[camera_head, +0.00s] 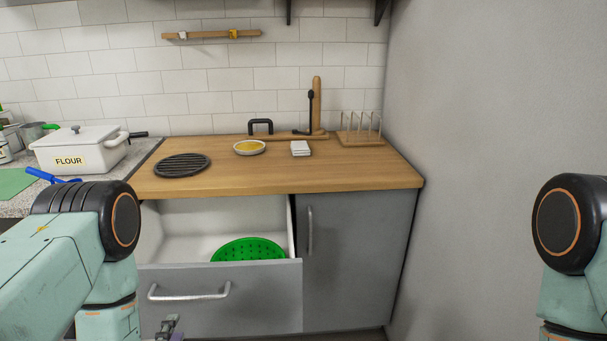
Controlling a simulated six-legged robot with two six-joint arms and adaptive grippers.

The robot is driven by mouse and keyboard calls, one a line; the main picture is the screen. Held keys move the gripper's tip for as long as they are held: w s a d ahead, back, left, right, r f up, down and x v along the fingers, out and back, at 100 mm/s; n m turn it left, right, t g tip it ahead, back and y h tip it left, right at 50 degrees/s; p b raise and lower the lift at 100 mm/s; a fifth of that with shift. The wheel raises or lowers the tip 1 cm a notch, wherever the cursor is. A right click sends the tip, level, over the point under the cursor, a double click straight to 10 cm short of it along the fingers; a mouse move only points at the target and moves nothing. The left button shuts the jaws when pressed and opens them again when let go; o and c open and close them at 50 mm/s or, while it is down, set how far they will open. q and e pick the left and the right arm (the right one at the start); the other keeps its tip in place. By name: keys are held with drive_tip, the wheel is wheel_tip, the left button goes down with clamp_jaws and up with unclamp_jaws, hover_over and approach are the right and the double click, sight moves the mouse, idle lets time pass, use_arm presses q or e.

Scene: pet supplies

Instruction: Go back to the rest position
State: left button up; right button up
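My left arm comes in from the left, bent downward in front of the counter. Only a small part of my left gripper (170,325) shows at the bottom edge, in front of the drawer, and its fingers are mostly cut off, so I cannot tell if it is open or shut. My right arm shows at the right edge, also bent downward; its gripper is out of view. The drawer (220,288) is pulled open, and a green perforated dish (248,249) lies in it.
The wooden counter (330,178) bears a black round trivet (182,165), a bowl with yellow contents (249,147), a folded white cloth (300,148) and a wooden rack (360,138). A white flour pot (80,150) stands left. A grey wall (480,120) bounds the right.

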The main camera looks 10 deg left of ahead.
use_arm(q)
drive_tip(key=s+d+f+n+g+h, duration=0.3)
drive_tip(key=s+d+f+n+g, duration=0.1)
drive_tip(key=s+f+n+g, duration=0.65)
drive_tip(key=s+d+f+n+g+b, duration=0.1)
drive_tip(key=s+d+n+g, duration=0.1)
drive_tip(key=s, duration=0.5)
drive_tip(key=s+d+f+n+g+b, duration=0.1)
drive_tip(key=s+d+n+g, duration=0.1)
drive_tip(key=s, duration=0.5)
drive_tip(key=shift+d+f+n+g+h+b, duration=0.35)
drive_tip(key=shift+d+g+h, duration=0.1)
drive_tip(key=shift+d, duration=0.15)
drive_tip(key=shift+a, duration=0.1)
